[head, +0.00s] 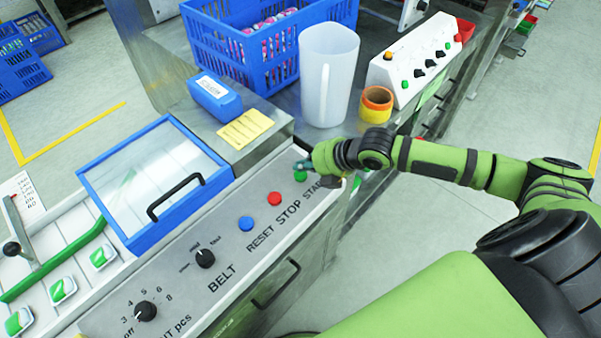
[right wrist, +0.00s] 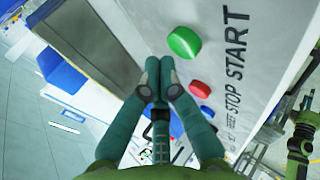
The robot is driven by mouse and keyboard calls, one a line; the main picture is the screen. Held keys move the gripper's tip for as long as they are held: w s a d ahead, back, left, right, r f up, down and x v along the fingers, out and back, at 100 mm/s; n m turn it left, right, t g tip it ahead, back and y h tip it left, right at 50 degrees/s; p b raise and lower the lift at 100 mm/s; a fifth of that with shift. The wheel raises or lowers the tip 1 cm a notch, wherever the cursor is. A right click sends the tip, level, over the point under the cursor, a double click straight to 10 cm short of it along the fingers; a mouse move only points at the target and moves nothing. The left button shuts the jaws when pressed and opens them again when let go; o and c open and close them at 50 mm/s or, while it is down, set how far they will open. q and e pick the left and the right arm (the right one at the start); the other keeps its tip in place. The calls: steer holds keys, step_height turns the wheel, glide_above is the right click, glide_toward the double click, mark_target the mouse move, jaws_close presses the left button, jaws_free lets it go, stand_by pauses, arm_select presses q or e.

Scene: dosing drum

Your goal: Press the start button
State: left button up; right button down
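The green start button (head: 300,176) sits at the right end of the control panel (head: 170,262), beside the START label. It shows large in the right wrist view (right wrist: 184,42). My right gripper (head: 302,165) is just beyond the button in the head view, very close to it. In the right wrist view its fingers (right wrist: 159,70) are together with nothing between them, a little below and left of the button, and I see a gap there. A green arm, probably my left one, stands at the right edge of that view; its gripper is too small to read.
A red button (head: 274,198), a blue button (head: 246,223) and dark knobs share the panel. A translucent jug (head: 327,76), yellow-orange rings (head: 376,104) and a blue box (head: 214,97) stand behind. A white control box (head: 412,62) is further right.

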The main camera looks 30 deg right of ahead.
steer(key=shift+f, duration=0.15)
stand_by(0.6)
steer(key=shift+f, duration=0.3)
